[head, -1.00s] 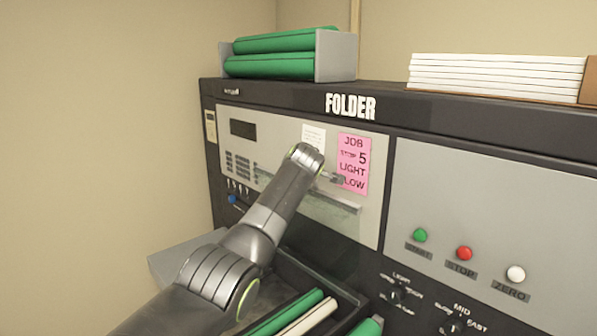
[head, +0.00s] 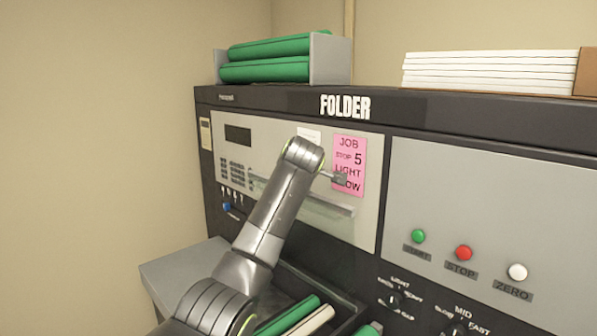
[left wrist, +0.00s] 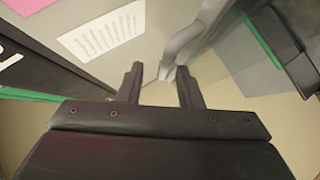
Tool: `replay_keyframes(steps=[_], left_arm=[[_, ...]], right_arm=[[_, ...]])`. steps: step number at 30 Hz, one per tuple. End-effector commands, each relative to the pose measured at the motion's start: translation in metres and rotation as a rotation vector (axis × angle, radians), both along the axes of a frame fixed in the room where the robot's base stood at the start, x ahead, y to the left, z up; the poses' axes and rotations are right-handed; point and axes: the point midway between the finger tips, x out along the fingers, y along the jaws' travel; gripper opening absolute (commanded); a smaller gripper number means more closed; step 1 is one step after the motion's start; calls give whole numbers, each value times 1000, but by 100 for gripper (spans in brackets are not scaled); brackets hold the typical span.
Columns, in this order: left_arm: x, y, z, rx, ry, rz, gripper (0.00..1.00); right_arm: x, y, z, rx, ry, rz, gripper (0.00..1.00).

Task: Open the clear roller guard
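The clear roller guard (head: 328,208) is a pale see-through strip with a long bar-like edge, low on the grey left panel of the folder machine. My left arm covers part of it. My left gripper (left wrist: 160,82) is open in the left wrist view, its two dark fingers apart. A pale grey curved bar (left wrist: 184,42), which looks like the guard's handle, ends between and just beyond the fingertips. I cannot tell if either finger touches it. In the head view the gripper is mostly hidden behind my wrist. My right gripper is not in view.
A pink job note (head: 349,160) is beside my wrist. Green, red and white buttons (head: 464,253) are on the right panel. A dark tray with green and white rolls (head: 290,318) lies below the arm. A holder of green rolls (head: 265,71) and a white stack (head: 490,72) sit on top.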

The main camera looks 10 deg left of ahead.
Motion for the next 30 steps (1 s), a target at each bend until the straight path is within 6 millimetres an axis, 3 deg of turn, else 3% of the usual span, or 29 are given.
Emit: replay_keyframes(steps=[18,24,30], left_arm=[[-94,-16,43,-1,-10,0,32],[-108,-18,51,2,-8,0,32],[-110,-18,52,2,-7,1,32]], right_arm=[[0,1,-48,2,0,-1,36],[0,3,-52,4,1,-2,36],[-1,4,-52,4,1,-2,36]])
